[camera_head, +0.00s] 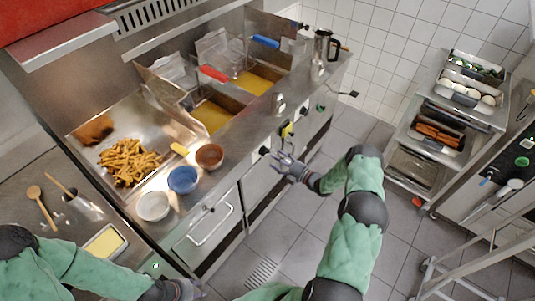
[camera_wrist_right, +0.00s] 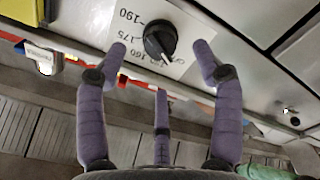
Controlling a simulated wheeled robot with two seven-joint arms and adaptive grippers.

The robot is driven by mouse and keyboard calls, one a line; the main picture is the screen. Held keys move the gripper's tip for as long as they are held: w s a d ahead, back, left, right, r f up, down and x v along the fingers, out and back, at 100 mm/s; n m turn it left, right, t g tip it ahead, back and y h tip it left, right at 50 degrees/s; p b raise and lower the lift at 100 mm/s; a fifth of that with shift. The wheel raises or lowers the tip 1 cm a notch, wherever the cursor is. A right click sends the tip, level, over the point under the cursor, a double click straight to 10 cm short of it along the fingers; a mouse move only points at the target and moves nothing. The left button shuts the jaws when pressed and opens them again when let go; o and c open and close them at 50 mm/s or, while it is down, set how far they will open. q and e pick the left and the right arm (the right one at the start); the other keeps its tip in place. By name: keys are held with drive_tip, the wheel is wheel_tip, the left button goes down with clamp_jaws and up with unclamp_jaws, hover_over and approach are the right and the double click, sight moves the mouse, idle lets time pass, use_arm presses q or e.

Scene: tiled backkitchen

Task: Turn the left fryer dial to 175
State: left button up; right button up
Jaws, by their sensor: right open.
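The left fryer dial (camera_head: 264,151) is a round black knob on the fryer's front panel. In the right wrist view the dial (camera_wrist_right: 160,41) sits on a white label marked 190, 175, 160 and what looks like OFF. Its pale pointer mark faces the lower edge of the label, near OFF and away from 175. My right gripper (camera_head: 283,158) is at the dial; in the wrist view its open fingers (camera_wrist_right: 160,55) stand on both sides of the knob with visible gaps, a third finger below. My left gripper (camera_head: 190,290) is low at the bottom edge, its fingers unclear.
A yellow object (camera_head: 287,130) is on the panel beside the dial, and another dial (camera_head: 320,107) is further right. Bowls, including a blue bowl (camera_head: 183,180), line the counter edge above. A drawer handle (camera_head: 211,224) projects below. The tiled floor (camera_head: 300,230) in front is clear.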

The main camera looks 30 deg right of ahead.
sight(268, 153)
drive_tip(key=shift+x, duration=2.7)
drive_tip(key=shift+c, duration=0.3)
drive_tip(key=c, duration=1.1)
